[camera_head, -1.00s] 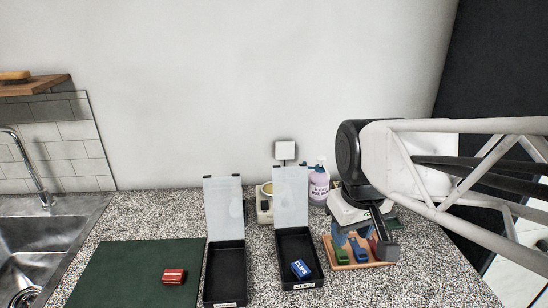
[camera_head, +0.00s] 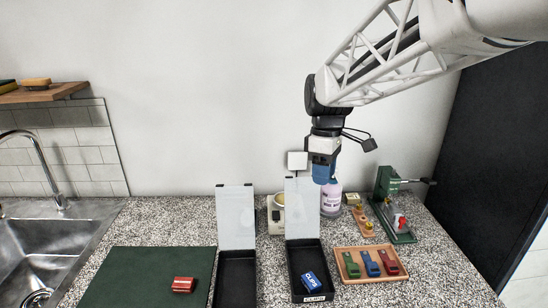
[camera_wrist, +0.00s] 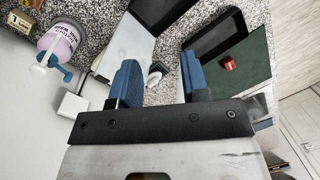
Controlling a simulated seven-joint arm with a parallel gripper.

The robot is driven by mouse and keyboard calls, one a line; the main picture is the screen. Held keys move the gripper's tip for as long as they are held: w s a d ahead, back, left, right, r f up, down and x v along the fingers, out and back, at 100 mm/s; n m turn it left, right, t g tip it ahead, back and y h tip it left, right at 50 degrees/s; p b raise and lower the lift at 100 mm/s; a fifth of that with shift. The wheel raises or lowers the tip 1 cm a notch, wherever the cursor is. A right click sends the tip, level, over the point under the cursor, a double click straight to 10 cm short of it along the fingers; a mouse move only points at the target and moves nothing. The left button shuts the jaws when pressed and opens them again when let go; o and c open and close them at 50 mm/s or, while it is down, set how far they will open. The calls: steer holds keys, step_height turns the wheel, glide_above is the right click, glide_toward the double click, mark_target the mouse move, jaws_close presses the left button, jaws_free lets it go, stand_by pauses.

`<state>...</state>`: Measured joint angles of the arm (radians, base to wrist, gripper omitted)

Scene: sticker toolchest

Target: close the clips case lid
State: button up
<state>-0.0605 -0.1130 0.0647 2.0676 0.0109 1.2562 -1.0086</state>
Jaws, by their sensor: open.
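The clips case (camera_head: 310,264) is a black open box with a "CLIPS" label on its front and a blue block (camera_head: 310,281) inside. Its pale translucent lid (camera_head: 302,213) stands upright at the back edge. My gripper (camera_head: 324,182) points down, open and empty, near the top right of this lid; I cannot tell whether it touches. In the wrist view, the blue fingers (camera_wrist: 158,80) are apart, with the clips case (camera_wrist: 156,12) and its lid (camera_wrist: 126,46) beyond them.
A second black case (camera_head: 236,280) with its lid up stands to the left. A purple bottle (camera_head: 331,200) is close behind the gripper. A wooden tray (camera_head: 372,278) with coloured clips lies right. A red block (camera_head: 183,285) sits on the green mat (camera_head: 130,275).

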mark_target(302, 184)
steer(key=w+a+f+n+g, duration=0.2)
steer(key=w+n, duration=0.4)
steer(key=w, duration=0.7)
steer(key=shift+a+f, duration=0.35)
steer(key=shift+a, duration=0.35)
steer(key=shift+f, duration=0.1)
steer(key=shift+x, duration=3.85)
jaws_close()
